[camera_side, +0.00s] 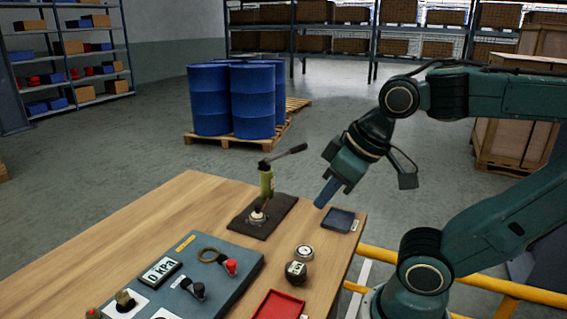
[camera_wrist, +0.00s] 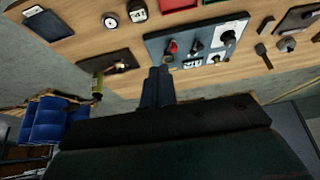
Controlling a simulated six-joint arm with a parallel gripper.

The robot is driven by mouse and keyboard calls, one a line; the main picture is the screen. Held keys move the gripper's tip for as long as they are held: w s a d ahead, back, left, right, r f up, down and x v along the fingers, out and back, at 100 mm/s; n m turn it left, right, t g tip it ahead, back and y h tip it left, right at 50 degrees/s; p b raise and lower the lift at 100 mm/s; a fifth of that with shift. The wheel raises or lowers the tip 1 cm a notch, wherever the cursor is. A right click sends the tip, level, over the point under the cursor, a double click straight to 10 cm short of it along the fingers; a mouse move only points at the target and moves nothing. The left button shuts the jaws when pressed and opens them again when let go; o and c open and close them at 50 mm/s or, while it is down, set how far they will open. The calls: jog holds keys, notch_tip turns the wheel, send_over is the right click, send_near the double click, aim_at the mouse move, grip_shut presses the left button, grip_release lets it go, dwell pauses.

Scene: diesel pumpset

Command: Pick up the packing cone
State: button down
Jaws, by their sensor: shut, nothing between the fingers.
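My gripper (camera_side: 326,194) is shut and empty, held in the air above the far right part of the wooden table. Its blue-grey fingers lie together, and they also show in the wrist view (camera_wrist: 158,85). I cannot tell for certain which thing is the packing cone. A green hand pump (camera_side: 266,184) with a dark lever stands on a dark base plate (camera_side: 281,212), to the left of my gripper. It shows at the left in the wrist view (camera_wrist: 98,80). A small pale ring-like part shows at the pump's foot.
A dark shallow tray (camera_side: 341,220) lies near the table's right edge. A small dial (camera_side: 304,252), a round black gauge (camera_side: 296,271) and a red tray (camera_side: 279,306) lie nearer. A blue-grey panel (camera_side: 222,268) with knobs is at left. Blue drums (camera_side: 253,100) stand behind.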

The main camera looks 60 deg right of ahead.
jog(key=c, duration=2.2)
grip_release()
jog(key=c, duration=1.1)
grip_release()
jog(key=shift+o, duration=0.2)
jog(key=w+d+m+g, duration=0.1)
jog(key=w+d+m, duration=0.35)
jog(key=w, duration=0.25)
jog(key=w+d+m+g, duration=0.1)
jog(key=w+d+m, duration=0.2)
jog(key=w+m, duration=0.35)
jog(key=w+d+f+m+g, duration=0.2)
jog(key=w+d+f+m, duration=0.5)
jog(key=w+d, duration=0.4)
jog(key=shift+w+d+f, duration=0.15)
jog(key=shift+d+f, duration=0.6)
jog(key=shift+d, duration=0.2)
jog(key=shift+f, duration=0.1)
